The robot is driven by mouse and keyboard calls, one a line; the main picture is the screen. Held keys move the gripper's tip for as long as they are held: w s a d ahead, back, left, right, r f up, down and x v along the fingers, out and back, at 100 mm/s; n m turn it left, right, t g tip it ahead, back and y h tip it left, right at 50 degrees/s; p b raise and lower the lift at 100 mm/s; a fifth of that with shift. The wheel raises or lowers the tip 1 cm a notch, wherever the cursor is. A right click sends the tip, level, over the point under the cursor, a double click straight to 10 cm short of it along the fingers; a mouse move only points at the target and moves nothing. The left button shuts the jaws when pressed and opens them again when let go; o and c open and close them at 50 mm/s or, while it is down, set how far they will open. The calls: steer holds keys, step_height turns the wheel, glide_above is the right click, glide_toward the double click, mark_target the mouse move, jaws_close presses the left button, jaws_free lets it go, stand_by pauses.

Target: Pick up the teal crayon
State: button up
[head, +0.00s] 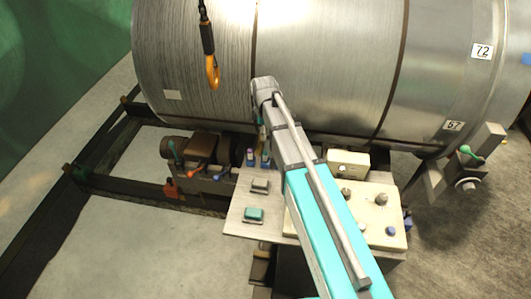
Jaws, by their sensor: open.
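I cannot make out a teal crayon for certain. A small teal block (254,214) lies on the pale panel (236,226) left of the arm; its shape is short and boxy, more like a button than a crayon. A teal and grey arm reaches up from the lower right across the panel and ends in a rounded grey joint in front of the big metal drum (205,60). I cannot see jaws at that end; my gripper does not show clearly and may be hidden behind the arm. The arm also covers part of the panel.
Dark rails (140,192) and a roller unit with red and blue parts (195,178) stand at left. A cream control box (372,220) with knobs stands right of the arm. Concrete floor (130,245) is clear at lower left.

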mark_target(265, 152)
steer(key=f+b, duration=0.1)
steer(key=f, duration=0.1)
steer(key=w+f+b, duration=0.1)
steer(key=b, duration=0.1)
steer(key=shift+d+f, duration=0.15)
steer(key=shift+f, duration=0.25)
steer(key=shift+s+f+b, duration=0.25)
steer(key=shift+f+b, duration=0.6)
steer(key=shift+b, duration=0.3)
step_height(265, 152, down, 3)
steer(key=shift+w+r+b, duration=0.15)
steer(key=shift+b, duration=1.1)
steer(key=shift+f+b, duration=0.3)
steer(key=shift+b, duration=0.05)
steer(key=shift+f, duration=0.1)
